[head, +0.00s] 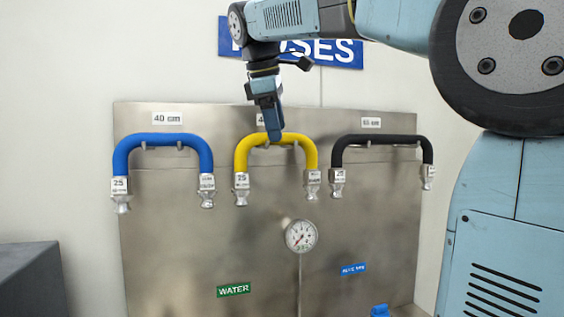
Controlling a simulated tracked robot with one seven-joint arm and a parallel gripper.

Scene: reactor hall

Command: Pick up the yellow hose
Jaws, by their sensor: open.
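The yellow hose (308,150) hangs in an arch on the metal panel, between the blue and black hoses.
A blue hose (162,139) hangs at the left and a black hose (380,139) at the right, both close by. Below are a round gauge (301,236) and a green WATER label (234,290). A dark grey box (30,280) stands at the lower left.

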